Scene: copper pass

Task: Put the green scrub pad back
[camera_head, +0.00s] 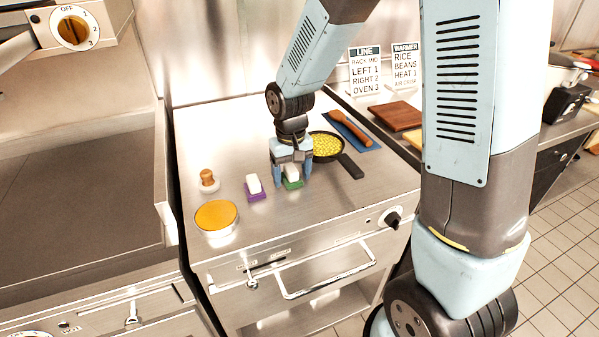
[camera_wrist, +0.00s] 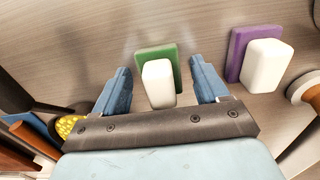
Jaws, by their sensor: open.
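The green scrub pad (camera_head: 292,184) lies on the steel counter with a white block (camera_head: 291,172) on it. In the wrist view the green pad (camera_wrist: 157,54) and its white block (camera_wrist: 158,84) sit between my two fingers. My gripper (camera_head: 291,180) is open and points down over the pad, one finger on each side. In the wrist view my gripper (camera_wrist: 160,85) shows a gap on both sides of the white block. I cannot tell how far the fingertips are above the counter.
A purple pad with a white block (camera_head: 254,187) stands just left of the green one. A pan of yellow food (camera_head: 326,146) is close behind on the right, its handle pointing forward. A round orange-topped container (camera_head: 216,217) and a small wooden-knobbed item (camera_head: 208,181) stand left.

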